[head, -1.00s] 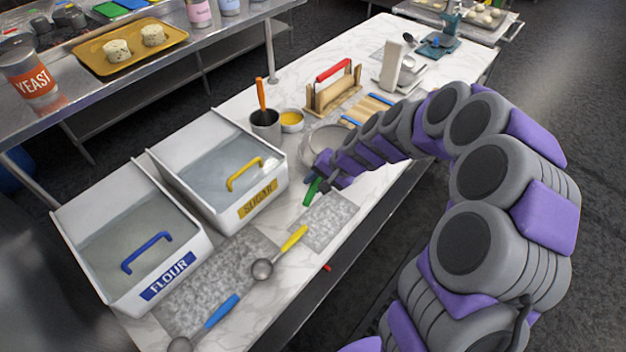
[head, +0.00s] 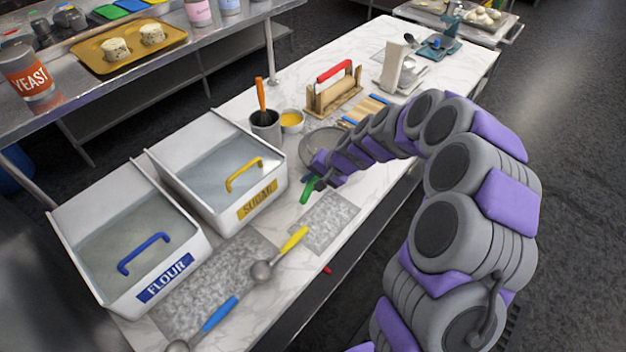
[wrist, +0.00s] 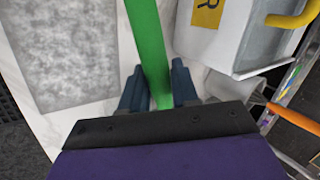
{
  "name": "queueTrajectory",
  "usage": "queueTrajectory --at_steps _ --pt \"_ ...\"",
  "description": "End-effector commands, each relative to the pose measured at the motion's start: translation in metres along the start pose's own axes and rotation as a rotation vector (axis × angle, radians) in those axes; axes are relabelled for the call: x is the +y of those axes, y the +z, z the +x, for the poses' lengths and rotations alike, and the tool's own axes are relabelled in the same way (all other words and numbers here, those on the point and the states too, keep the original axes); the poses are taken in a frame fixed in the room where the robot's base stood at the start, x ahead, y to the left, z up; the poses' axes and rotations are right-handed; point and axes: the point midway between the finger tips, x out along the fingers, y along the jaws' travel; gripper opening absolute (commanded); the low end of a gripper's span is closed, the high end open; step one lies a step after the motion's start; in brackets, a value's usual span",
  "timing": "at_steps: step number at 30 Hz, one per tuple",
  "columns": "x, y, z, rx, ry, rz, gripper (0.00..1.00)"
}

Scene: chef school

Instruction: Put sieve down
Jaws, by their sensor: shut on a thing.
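The sieve has a green handle (head: 306,192) and a round grey mesh bowl (head: 314,150). The bowl is partly hidden behind my gripper and arm. In the wrist view the handle (wrist: 149,45) passes between the two dark blue fingers of my gripper (wrist: 158,88). The bowl does not show there. I cannot tell whether the sieve touches the worktop.
Sugar (head: 215,175) and flour (head: 130,240) bins stand left. Yellow-handled (head: 293,241) and blue-handled (head: 220,312) scoops lie in front. A utensil pot (head: 265,127) and small bowl (head: 291,122) stand behind.

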Motion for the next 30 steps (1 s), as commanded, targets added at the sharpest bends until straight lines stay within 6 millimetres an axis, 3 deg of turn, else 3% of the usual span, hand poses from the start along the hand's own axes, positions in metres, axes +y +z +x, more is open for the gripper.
queueTrajectory --at_steps 14,15,23,30 --pt "0.0065 0.0002 0.0097 -0.001 0.0 0.0 0.0" --pt "0.0064 0.0002 0.0095 -0.001 0.0 0.0 0.32" --pt "0.0065 0.0002 0.0096 -0.001 0.0 0.0 0.55" --pt "0.0059 0.0002 0.0087 -0.001 0.0 0.0 0.55"
